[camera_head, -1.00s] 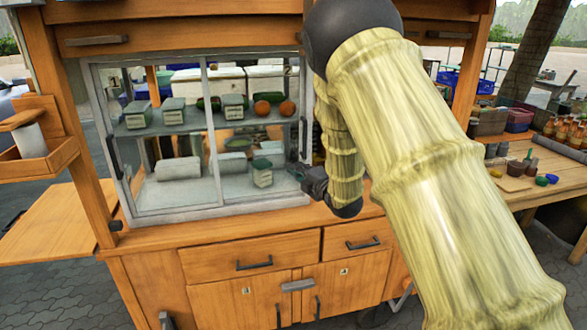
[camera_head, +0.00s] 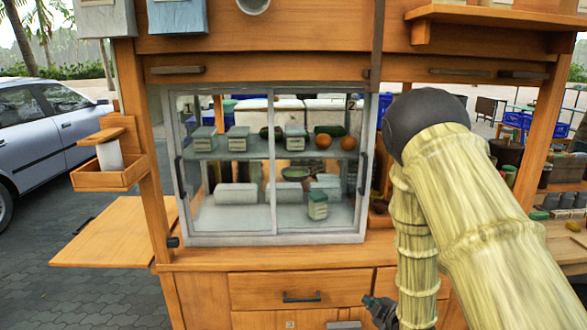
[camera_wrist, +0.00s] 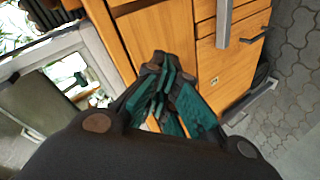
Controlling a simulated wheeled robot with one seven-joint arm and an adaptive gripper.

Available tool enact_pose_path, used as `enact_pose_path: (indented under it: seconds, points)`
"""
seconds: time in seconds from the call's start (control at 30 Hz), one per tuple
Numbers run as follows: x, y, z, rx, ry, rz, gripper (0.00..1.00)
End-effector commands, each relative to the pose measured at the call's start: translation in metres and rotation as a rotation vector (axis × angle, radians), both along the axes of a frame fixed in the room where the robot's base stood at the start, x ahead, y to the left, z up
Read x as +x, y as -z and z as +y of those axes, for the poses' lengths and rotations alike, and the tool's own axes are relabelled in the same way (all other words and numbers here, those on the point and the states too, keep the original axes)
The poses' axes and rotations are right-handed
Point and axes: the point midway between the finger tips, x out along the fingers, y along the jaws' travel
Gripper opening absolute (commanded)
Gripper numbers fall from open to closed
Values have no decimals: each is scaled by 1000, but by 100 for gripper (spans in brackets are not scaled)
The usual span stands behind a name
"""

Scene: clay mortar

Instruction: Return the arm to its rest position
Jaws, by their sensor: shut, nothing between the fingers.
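My arm, with a bamboo-like surface, fills the right of the head view. My gripper (camera_head: 380,308) hangs low in front of the cart's drawers, partly hidden by my own arm. In the wrist view my gripper (camera_wrist: 160,95) has its dark fingers with teal pads drawn together, with nothing held. It is pointed toward the wooden cart front, and I cannot tell the exact gap to it.
The wooden cart (camera_head: 210,262) stands close ahead, with a glass display case (camera_head: 265,165) holding boxes and round orange items. A side shelf (camera_head: 120,232) sticks out at left. A drawer (camera_head: 300,288) sits below the counter. Paved ground (camera_wrist: 295,70) is free beside the cart.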

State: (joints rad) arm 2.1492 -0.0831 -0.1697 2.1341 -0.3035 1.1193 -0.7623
Motion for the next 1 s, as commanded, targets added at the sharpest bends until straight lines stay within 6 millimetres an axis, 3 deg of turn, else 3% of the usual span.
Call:
enact_pose_path:
  seconds: [0.03,0.2,0.37,0.5,0.63,0.8,0.9,1.0]
  points:
    - [-20,25,-1,39,42,66,0]
    - [-91,94,-5,166,202,280,0]
    - [-166,148,-6,271,369,475,0]
    - [-238,185,-4,346,531,639,0]
    - [-309,210,-1,403,693,788,0]
    - [-393,227,5,448,897,950,0]
    - [-427,230,8,461,987,1012,0]
    - [-448,231,11,467,1042,1049,0]
